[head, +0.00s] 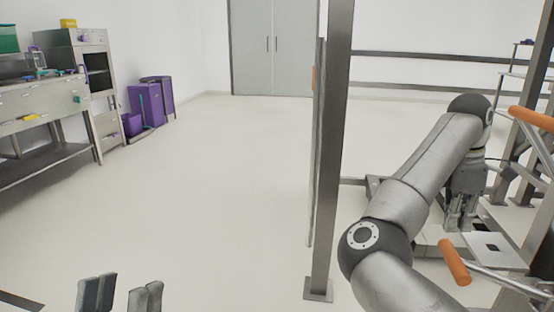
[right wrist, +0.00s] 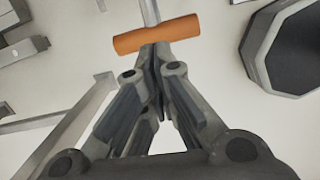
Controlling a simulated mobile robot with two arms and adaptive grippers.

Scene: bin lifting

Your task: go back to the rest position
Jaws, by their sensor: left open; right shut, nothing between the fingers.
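My left gripper (head: 120,293) shows at the bottom left of the head view, with its two fingers apart and nothing between them. My right arm reaches across the right side of the head view. My right gripper (head: 461,218) points down there, among the parts of a metal machine. In the right wrist view the fingers of my right gripper (right wrist: 155,62) are shut together and empty. An orange handle (right wrist: 158,33) lies just past their tips in that picture. I cannot tell whether the tips touch it.
A grey upright post (head: 331,160) stands left of my right arm. Orange-ended levers (head: 455,262) of the machine stick out close to that arm. A steel workbench (head: 40,106) and purple bins (head: 146,105) stand at the far left. The middle floor is clear.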

